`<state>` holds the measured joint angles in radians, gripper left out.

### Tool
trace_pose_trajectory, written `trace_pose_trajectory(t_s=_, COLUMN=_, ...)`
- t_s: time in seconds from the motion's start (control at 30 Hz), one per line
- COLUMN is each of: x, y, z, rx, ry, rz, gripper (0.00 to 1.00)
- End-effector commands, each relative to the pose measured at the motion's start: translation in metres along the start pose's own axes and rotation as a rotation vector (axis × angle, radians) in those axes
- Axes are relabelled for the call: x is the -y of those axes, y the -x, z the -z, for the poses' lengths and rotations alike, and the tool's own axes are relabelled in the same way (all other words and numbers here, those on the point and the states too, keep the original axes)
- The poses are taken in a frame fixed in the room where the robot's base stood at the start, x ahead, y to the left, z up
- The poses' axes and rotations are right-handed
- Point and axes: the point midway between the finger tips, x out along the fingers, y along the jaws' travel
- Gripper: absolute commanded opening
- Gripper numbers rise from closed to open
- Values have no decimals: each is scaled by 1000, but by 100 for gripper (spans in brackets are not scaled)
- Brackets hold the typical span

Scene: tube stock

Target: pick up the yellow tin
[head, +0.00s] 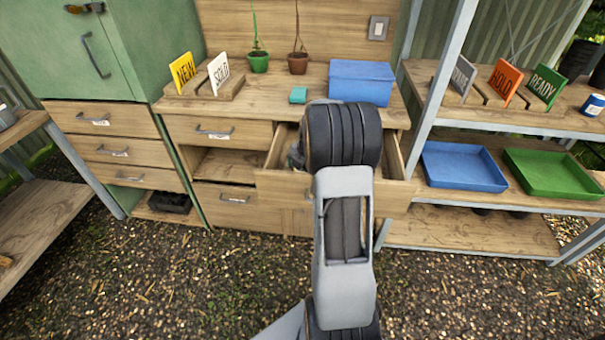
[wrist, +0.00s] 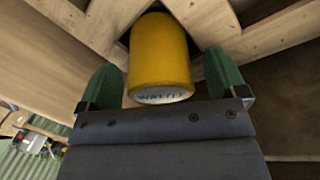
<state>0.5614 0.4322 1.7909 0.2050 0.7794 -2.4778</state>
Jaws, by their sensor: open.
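The yellow tin (wrist: 158,50) shows in the wrist view, in a corner of the wooden drawer, with some lettering on its pale end. My gripper (wrist: 163,82) is open, with one green finger on each side of the tin. I cannot tell whether the fingers touch it. In the head view the open drawer (head: 275,185) is at the middle of the bench, and my arm covers most of its inside. The tin is hidden there.
The bench top (head: 260,100) holds a blue box (head: 361,80), a small teal block (head: 298,95), two potted plants and sign cards. A blue tray (head: 462,167) and a green tray (head: 555,172) stand on the right shelf. A green cabinet (head: 140,40) stands left. The gravel floor in front is clear.

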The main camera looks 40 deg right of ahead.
Motion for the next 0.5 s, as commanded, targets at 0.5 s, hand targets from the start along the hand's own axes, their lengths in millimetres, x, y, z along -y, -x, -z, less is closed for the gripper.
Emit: trace_pose_trajectory(t_s=0.5, x=0, y=0, z=0, rx=0, ry=0, rz=0, gripper=51)
